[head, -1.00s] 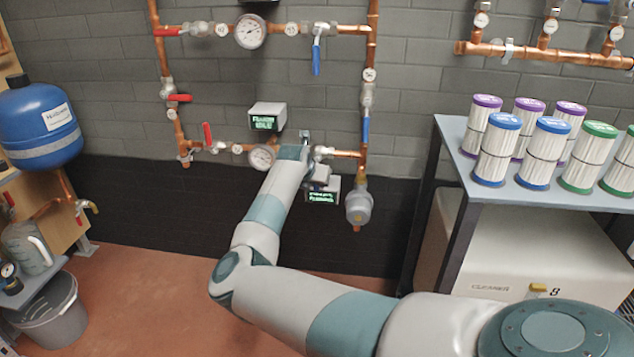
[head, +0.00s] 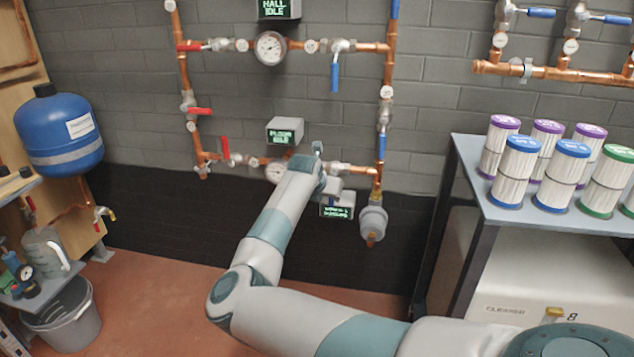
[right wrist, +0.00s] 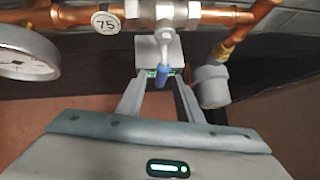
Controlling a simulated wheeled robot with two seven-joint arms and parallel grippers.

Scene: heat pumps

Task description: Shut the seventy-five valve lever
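In the right wrist view a round tag reading 75 (right wrist: 105,22) hangs on the copper pipe beside a metal valve (right wrist: 165,14). Its blue-tipped lever (right wrist: 162,76) hangs from the valve, pointing down towards the camera. My right gripper (right wrist: 160,85) is open, with one finger on each side of the lever. The lever's end lies between the fingers; I cannot tell whether they touch it. In the head view my right gripper (head: 325,180) is at the lower pipe run, and my arm hides much of this valve. My left gripper is out of view.
Gauges (head: 270,47), red levers (head: 225,147) and another blue lever (head: 335,77) sit on nearby pipes. A grey capped fitting (head: 373,222) hangs right of the gripper. A display box (head: 337,211) is just below it. A filter shelf (head: 510,216) stands to the right.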

